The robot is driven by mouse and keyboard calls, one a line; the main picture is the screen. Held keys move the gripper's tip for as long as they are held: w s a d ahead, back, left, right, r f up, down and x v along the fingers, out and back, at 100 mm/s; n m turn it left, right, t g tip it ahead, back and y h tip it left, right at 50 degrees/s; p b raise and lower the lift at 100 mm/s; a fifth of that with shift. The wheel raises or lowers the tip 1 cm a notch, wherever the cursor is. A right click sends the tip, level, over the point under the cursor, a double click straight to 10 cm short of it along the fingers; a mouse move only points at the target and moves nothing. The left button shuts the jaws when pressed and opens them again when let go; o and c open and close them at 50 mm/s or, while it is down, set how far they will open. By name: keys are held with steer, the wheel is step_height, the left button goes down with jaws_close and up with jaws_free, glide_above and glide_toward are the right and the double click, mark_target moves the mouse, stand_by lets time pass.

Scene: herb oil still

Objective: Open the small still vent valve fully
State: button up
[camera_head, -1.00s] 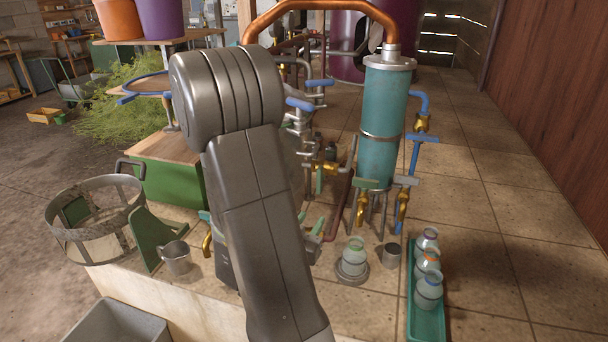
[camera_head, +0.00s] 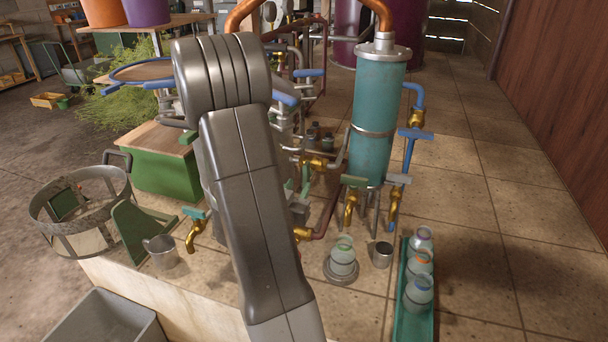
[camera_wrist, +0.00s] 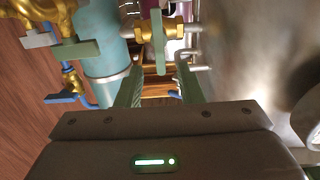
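A small brass valve (camera_wrist: 157,30) with a straight green lever (camera_wrist: 158,50) sits on a thin pipe between the teal column and a steel vessel in the wrist view. It seems to be the brass valve (camera_head: 315,162) left of the column in the head view; no label shows that it is the small still vent. My gripper (camera_wrist: 158,72) is open, its two green fingers either side of the lever's near end. I see no contact, and cannot tell whether the lever end is between the tips or just beyond. In the head view my arm mostly hides the gripper.
The teal column (camera_head: 375,120) has brass taps (camera_head: 351,205) below. The steel vessel (camera_wrist: 250,50) is close on the right in the wrist view. A jar (camera_head: 342,262), a metal cup (camera_head: 382,254) and a green tray (camera_head: 401,318) of jars stand in front. Tiled surface is free further right.

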mark_target(305, 175)
steer(key=x, duration=0.6)
steer(key=shift+p, duration=0.35)
steer(key=shift+c, duration=0.4)
jaws_close()
